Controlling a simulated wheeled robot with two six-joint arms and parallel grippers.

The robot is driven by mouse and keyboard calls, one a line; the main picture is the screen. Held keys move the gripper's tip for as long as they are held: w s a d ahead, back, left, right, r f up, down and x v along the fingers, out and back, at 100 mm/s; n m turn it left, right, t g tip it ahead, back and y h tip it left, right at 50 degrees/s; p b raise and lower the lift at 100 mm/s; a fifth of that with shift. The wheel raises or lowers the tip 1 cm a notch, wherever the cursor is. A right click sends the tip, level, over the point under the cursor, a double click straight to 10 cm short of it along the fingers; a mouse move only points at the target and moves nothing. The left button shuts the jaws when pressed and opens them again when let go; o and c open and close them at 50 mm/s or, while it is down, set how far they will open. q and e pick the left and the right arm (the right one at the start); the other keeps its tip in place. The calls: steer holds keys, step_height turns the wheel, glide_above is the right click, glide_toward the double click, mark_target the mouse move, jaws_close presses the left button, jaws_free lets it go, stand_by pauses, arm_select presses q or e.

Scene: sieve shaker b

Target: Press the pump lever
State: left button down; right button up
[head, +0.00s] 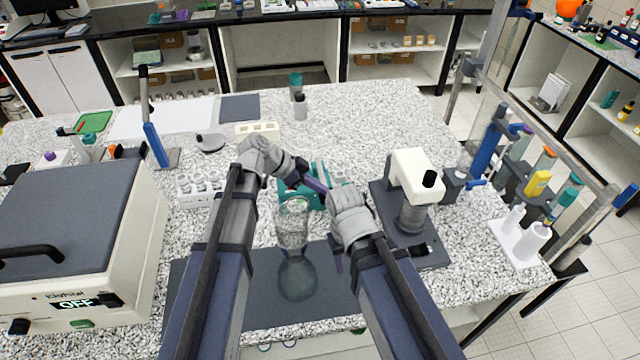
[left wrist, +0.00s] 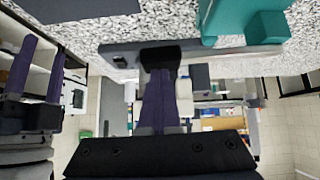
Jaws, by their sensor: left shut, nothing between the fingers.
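I cannot tell for sure which part is the pump lever. A blue upright piece (head: 155,145) with a black-tipped lever (head: 144,85) stands on a grey base at the left rear. A blue part (head: 487,145) also sits on the tall frame at the right. My left gripper (head: 322,190) is shut and empty over the middle of the bench, by a teal holder (head: 318,172); its purple fingers are together in the left wrist view (left wrist: 160,60).
A glass flask (head: 297,278) stands on the dark mat (head: 220,310) between my arms. A box showing OFF (head: 75,240) fills the left front. A white microscope-like device (head: 412,175) stands right. A white tube rack (head: 200,190) lies left of centre.

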mark_target(320, 197)
arm_select(q)
steer(key=f+b, duration=0.1)
steer(key=f, duration=0.2)
steer(key=shift+s+b, duration=0.3)
steer(key=shift+b, duration=0.1)
arm_select(e)
step_height(320, 197, down, 3)
steer(key=shift+r, duration=0.1)
arm_select(q)
steer(key=shift+s, duration=0.15)
arm_select(e)
steer(key=shift+s, duration=0.15)
arm_select(q)
steer(key=shift+r, duration=0.1)
